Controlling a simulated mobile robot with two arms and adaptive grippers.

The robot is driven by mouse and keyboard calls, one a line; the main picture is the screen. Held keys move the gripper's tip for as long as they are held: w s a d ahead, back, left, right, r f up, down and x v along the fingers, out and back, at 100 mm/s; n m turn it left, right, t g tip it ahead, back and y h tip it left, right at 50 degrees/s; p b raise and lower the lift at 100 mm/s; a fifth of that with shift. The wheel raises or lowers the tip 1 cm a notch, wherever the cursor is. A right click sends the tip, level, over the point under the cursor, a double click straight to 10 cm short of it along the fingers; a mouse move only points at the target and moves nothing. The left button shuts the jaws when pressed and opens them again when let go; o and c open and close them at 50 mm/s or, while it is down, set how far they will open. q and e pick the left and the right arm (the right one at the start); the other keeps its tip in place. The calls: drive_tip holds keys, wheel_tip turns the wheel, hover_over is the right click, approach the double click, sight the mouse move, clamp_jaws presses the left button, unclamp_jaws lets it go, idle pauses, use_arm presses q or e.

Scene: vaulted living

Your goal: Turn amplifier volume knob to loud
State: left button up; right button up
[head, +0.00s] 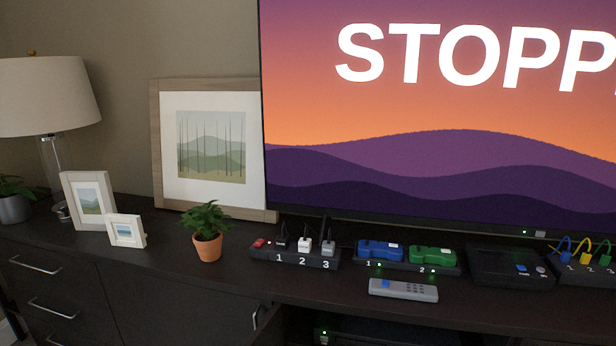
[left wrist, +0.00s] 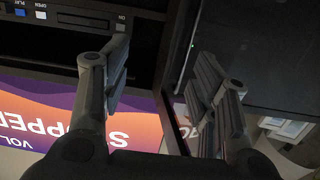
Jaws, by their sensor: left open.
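No amplifier volume knob can be made out in either view. In the head view, a dark device (head: 375,331) with a small green light sits in the open shelf below the cabinet top, mostly cut off by the lower edge; I cannot tell whether it is the amplifier. My left gripper (left wrist: 163,58) shows in the left wrist view with its two fingers spread and nothing between them. That view is upside down. Beyond the fingers is a black device (left wrist: 60,28) with PLAY, OPEN and ON labels. My right gripper is in neither view.
A screen (head: 430,120) reads "STOPP", cut off at right. On the cabinet top stand a potted plant (head: 207,245), a plug strip (head: 295,258), a grey remote (head: 403,290), a blue-and-green charger dock (head: 405,265) and a black box (head: 510,268). A dark panel (left wrist: 258,50) lies beside the gripper.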

use_arm(q)
drive_tip(key=s+a+f+g+y+p, duration=0.2)
drive_tip(key=s+a+f+g+p, duration=0.2)
drive_tip(key=s+f+g+p, duration=0.6)
drive_tip(key=s+a+f+g+p, duration=0.1)
drive_tip(key=s+a+f+p, duration=0.1)
drive_tip(key=s, duration=0.8)
drive_tip(key=s+a+f+g+y+p, duration=0.1)
drive_tip(key=s+a+f+g+p, duration=0.1)
drive_tip(key=s, duration=0.8)
drive_tip(key=s+a+f+g+y+p, duration=0.1)
drive_tip(key=s+a+f+g+p, duration=0.1)
drive_tip(key=s, duration=0.8)
drive_tip(key=shift+s+a+f+n+p, duration=0.4)
drive_tip(key=shift+a+f+p, duration=0.25)
drive_tip(key=shift+a, duration=0.05)
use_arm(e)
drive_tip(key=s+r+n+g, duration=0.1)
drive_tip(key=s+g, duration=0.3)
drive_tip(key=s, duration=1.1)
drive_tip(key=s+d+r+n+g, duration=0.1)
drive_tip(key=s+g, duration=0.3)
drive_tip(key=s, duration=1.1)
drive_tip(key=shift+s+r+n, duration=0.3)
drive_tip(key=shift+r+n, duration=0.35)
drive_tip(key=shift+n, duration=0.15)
